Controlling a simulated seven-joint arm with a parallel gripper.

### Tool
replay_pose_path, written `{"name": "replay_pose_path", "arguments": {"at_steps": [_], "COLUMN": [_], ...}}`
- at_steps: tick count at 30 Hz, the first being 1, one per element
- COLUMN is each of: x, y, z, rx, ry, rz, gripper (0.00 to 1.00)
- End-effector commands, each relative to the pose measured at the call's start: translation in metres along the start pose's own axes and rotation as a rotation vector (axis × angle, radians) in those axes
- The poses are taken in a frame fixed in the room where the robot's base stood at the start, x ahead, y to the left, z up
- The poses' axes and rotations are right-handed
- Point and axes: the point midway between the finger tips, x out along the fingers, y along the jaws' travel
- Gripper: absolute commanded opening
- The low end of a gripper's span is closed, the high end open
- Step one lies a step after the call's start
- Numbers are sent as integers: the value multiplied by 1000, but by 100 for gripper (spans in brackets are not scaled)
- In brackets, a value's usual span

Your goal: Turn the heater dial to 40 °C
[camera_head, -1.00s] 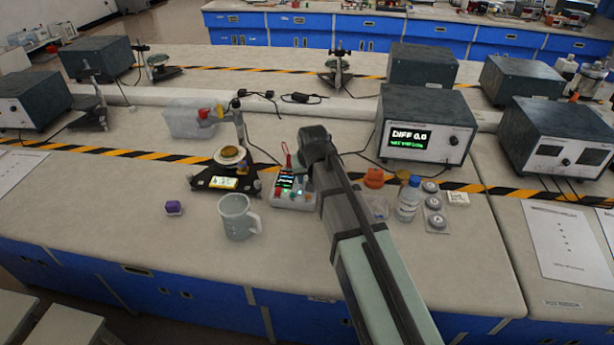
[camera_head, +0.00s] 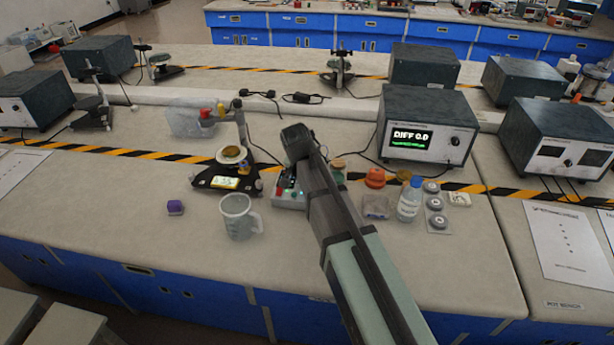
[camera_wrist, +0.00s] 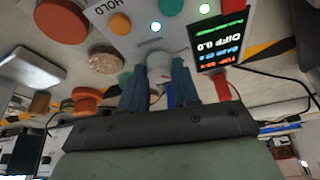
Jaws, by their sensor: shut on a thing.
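In the wrist view, a pale grey knob (camera_wrist: 159,66) stands on a white control panel (camera_wrist: 135,38), between the two blue fingers of my gripper (camera_wrist: 160,78). The gripper is shut on this knob. No scale or temperature mark on the knob can be read. In the head view, the control box (camera_head: 289,197) is mostly hidden behind my arm, and my gripper's fingers are hidden too.
In the head view, a device with a lit display (camera_head: 226,183), a beaker (camera_head: 238,222) and a purple block (camera_head: 175,207) lie left of the box. A bottle (camera_head: 409,202) and an orange object (camera_head: 375,178) are right. A large instrument (camera_head: 425,125) reading "DIFF 0.0" stands behind.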

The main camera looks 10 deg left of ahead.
Motion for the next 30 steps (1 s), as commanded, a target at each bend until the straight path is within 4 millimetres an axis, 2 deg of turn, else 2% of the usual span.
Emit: {"name": "replay_pose_path", "arguments": {"at_steps": [11, 12, 18, 19, 30], "x": [0, 0, 0, 0, -6], "y": [0, 0, 0, 0, 0], "z": [0, 0, 0, 0, 0], "rx": [3, 3, 2, 3, 2], "ry": [0, 0, 0, 0, 0], "rz": [1, 1, 1, 1, 0], "gripper": [0, 34, 53, 56, 56]}}
